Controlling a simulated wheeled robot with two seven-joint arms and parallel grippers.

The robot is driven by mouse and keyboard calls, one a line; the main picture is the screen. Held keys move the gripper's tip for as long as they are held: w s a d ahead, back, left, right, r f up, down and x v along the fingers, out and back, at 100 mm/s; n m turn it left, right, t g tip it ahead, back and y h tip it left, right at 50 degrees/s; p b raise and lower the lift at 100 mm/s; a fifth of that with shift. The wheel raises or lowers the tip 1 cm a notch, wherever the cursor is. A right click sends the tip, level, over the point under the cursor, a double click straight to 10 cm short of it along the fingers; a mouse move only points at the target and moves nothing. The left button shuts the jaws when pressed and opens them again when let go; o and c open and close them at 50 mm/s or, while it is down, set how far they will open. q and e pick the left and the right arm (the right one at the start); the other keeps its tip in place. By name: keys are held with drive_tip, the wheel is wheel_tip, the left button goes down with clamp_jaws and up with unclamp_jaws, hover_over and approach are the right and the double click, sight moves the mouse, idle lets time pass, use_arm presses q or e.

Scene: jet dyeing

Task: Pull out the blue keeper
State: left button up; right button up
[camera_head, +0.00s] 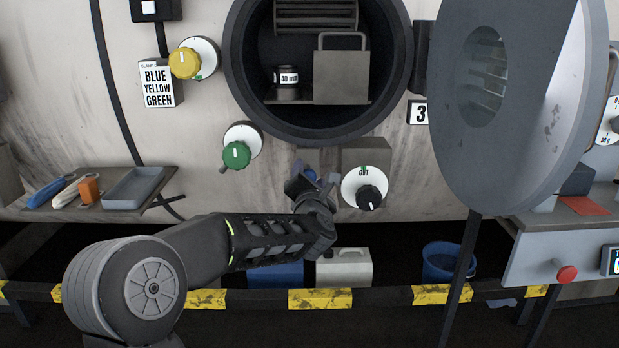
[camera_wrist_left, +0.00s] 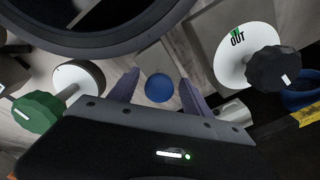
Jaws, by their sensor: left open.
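The blue keeper (camera_wrist_left: 159,88) shows in the left wrist view as a round blue knob on a grey block below the round opening. My left gripper (camera_head: 306,178) is open, with its fingers on either side of the keeper in that view. I cannot tell whether the fingers touch it. In the head view only a small bit of blue shows between the fingers, and the gripper and wrist hide the rest. My right gripper is not in view.
A green knob (camera_head: 236,155) is left of the gripper and a black knob marked OUT (camera_head: 369,197) is close on its right. The round opening (camera_head: 318,128) is above. A large round door (camera_head: 505,150) stands open at right. A yellow-black rail (camera_head: 320,298) runs below.

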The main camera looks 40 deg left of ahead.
use_arm(q)
drive_tip(key=shift+d, duration=0.1)
drive_tip(key=v, duration=0.7)
drive_tip(key=shift+s+d, duration=0.15)
drive_tip(key=shift+s, duration=0.15)
